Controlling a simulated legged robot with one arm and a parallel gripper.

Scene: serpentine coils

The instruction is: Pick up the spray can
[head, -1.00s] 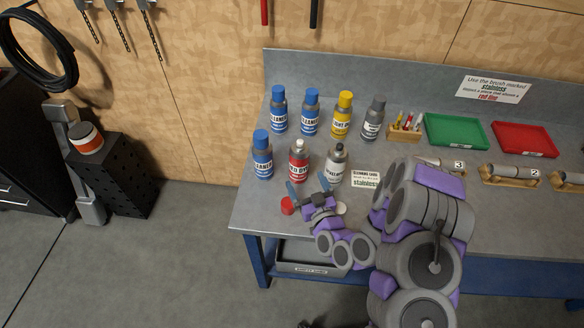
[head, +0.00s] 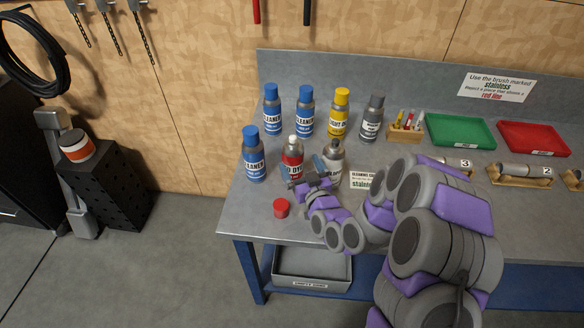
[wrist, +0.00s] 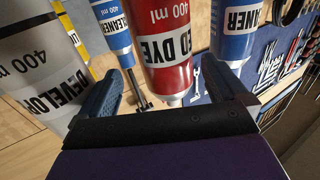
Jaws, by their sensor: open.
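The task does not say which spray can is meant. A red dye can (head: 292,157) with a white nozzle stands upright on the bench, and its lower part is hidden by my gripper. A grey-white developer can (head: 334,160) stands to its right. My gripper (head: 304,174) is open, in front of these two cans. In the wrist view, the red can (wrist: 168,50) shows upside down between the open fingers (wrist: 160,95), with no clear contact. The developer can (wrist: 38,70) is just outside the left finger.
Blue cleaner cans (head: 254,158), a yellow can (head: 340,112) and a dark grey can (head: 373,119) stand around and behind. A loose red cap (head: 281,208) lies near the front edge. A pen holder (head: 406,125), green tray (head: 460,131) and red tray (head: 533,138) are further right.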

